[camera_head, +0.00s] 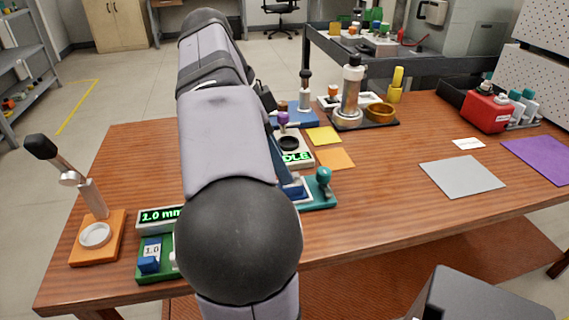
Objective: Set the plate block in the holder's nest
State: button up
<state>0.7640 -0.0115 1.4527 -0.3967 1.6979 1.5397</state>
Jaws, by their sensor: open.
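My arm fills the middle of the view and hides much of the work area. My gripper is not clearly visible behind it. A green rack (158,276) at the front left holds a blue block (149,257) with a white label reading 1.0. The rack runs on behind my arm, so its other places are hidden. A teal holder (318,201) with a round-knobbed post stands just right of my arm. A blue piece (293,190) shows at the holder's left part. I cannot tell whether it sits in the nest. A slanted blue-grey part beside it is partly hidden.
A display (160,216) reads 2.0 mm. An orange stand (100,238) with a tilted lever is at the left. Behind the holder are yellow (323,136) and orange (336,158) sheets and a metal instrument (350,95). A grey mat (462,177) lies right; the table's middle right is clear.

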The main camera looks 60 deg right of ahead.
jog(key=p+v, duration=0.2)
jog(key=v, duration=0.5)
jog(key=shift+f, duration=0.1)
jog(key=w+a+r+n+t+y+p, duration=0.1)
jog(key=w+a+r+n+t+p, duration=0.1)
jog(key=w+a+n+p, duration=1.1)
jog(key=s+a+n+y+p, duration=0.1)
jog(key=s+a+n+p, duration=0.4)
jog(key=p, duration=0.6)
jog(key=s+a+n+t+y+p, duration=0.1)
jog(key=s+a+n+p, duration=0.3)
jog(key=a+n+p, duration=0.5)
jog(key=shift+s+a+p, duration=0.3)
jog(key=shift+s+p, duration=0.1)
jog(key=shift+p, duration=0.8)
